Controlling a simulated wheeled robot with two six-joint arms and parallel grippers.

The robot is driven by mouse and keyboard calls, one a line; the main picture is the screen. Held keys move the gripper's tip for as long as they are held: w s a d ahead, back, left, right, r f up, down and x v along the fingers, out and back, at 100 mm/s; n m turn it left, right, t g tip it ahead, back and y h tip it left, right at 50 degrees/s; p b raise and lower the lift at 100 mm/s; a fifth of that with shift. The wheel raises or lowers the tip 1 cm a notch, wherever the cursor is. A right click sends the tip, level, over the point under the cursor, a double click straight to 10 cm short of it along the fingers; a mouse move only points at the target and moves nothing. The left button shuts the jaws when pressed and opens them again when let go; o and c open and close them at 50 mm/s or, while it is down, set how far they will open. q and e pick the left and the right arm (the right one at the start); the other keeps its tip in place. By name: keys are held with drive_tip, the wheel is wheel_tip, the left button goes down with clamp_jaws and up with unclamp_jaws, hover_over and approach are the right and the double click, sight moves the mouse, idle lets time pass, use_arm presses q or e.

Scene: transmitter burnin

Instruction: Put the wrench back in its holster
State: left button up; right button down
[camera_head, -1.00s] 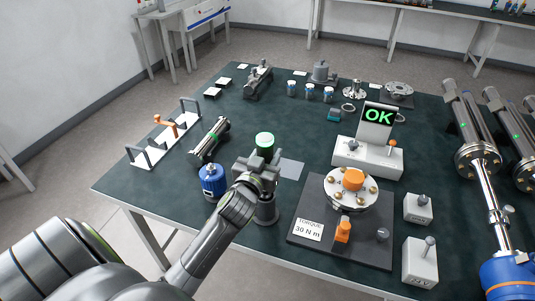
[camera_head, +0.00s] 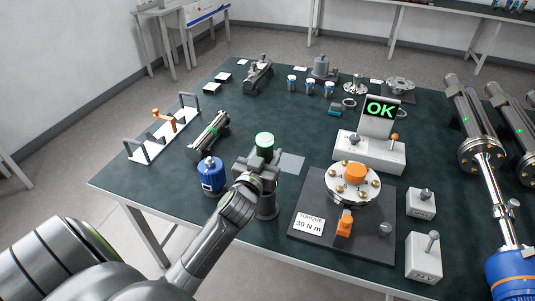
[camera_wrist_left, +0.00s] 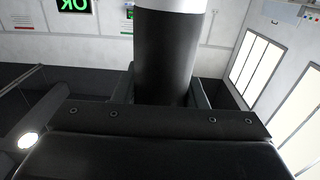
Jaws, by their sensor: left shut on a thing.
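The wrench (camera_head: 264,150) is an upright dark cylinder with a green-lit top. My left gripper (camera_head: 257,172) is shut around its body. In the left wrist view the wrench's dark body (camera_wrist_left: 168,55) with a white band stands between the jaws. Directly below the gripper is a dark upright cylinder, which looks like the holster (camera_head: 268,206). The wrench lines up over it, but the gripper hides where they meet, so I cannot tell how deep the wrench sits. My right gripper is not in view.
A blue canister (camera_head: 211,175) stands close left of the gripper. A dark board (camera_head: 305,240) with a round orange-topped flange (camera_head: 353,183) lies to the right. The station with the green OK screen (camera_head: 380,109) is behind it. Bare table lies in front of the canister.

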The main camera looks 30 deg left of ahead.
use_arm(q)
drive_tip(key=shift+f+b, duration=0.5)
drive_tip(key=shift+f, duration=0.05)
drive_tip(key=shift+f+b, duration=1.25)
drive_tip(key=shift+f, duration=0.35)
drive_tip(key=o, duration=0.9)
drive_tip(key=shift+s+r, duration=0.1)
drive_tip(key=o, duration=0.3)
drive_tip(key=shift+f, duration=0.2)
drive_tip(key=b+v, duration=0.1)
drive_tip(key=v, duration=1.6)
drive_tip(key=shift+b, duration=0.4)
